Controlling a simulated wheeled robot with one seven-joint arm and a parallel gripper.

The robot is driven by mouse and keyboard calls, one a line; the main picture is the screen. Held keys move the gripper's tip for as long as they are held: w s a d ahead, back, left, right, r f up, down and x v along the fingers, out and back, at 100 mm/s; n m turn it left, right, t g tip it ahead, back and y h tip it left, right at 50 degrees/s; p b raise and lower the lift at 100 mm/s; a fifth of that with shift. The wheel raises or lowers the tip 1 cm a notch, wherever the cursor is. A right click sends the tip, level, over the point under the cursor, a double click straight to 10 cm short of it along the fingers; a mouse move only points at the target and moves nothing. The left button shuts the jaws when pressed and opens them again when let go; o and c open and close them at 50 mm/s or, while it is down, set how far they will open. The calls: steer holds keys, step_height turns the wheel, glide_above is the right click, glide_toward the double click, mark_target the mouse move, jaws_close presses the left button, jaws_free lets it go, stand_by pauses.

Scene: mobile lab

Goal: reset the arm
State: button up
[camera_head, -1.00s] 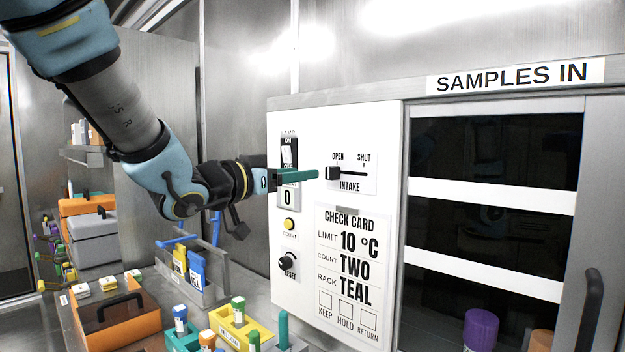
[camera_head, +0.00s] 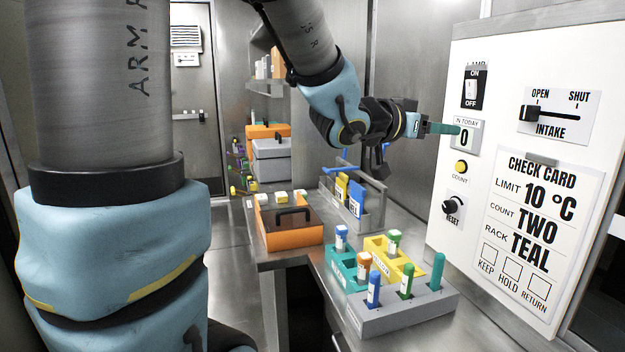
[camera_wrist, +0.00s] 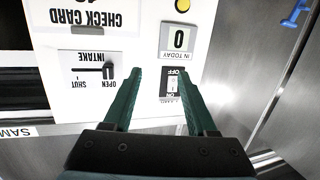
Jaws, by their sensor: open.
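My gripper (camera_head: 443,128) is raised in front of the white control panel (camera_head: 478,60), pointing towards it. In the wrist view its two teal fingers (camera_wrist: 160,75) are spread apart with nothing between them. The panel shows upside down there, with the intake slider (camera_wrist: 108,70) by one finger and the lamp switch (camera_wrist: 172,83) by the other. In the head view the gripper tip is beside the "in today" counter (camera_head: 466,133), which reads 0. I cannot tell whether it touches the panel. The intake slider (camera_head: 523,114) stands at the open end.
Below my arm, a grey rack (camera_head: 405,315), a teal rack (camera_head: 341,265) and a yellow rack (camera_head: 378,243) hold capped tubes. An orange box (camera_head: 290,238) stands to their left. A wire-handled holder (camera_head: 372,215) is behind. The check card (camera_head: 530,225) hangs on the panel.

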steer(key=w+a+f+n+y, duration=0.3)
steer(key=a+f+y, duration=0.3)
steer(key=a, duration=0.4)
steer(key=w+a+f+n+y, duration=0.3)
steer(key=a+f+n+y, duration=0.1)
steer(key=a+f, duration=0.5)
steer(key=s+a+f+n+g+y, duration=0.4)
steer(key=s+a+f+g, duration=0.2)
steer(key=s+a+f, duration=0.3)
steer(key=s+a, duration=0.3)
steer(key=a, duration=0.1)
steer(key=shift+s+a+f, duration=0.2)
steer(key=shift+a+f, duration=0.1)
stand_by(1.7)
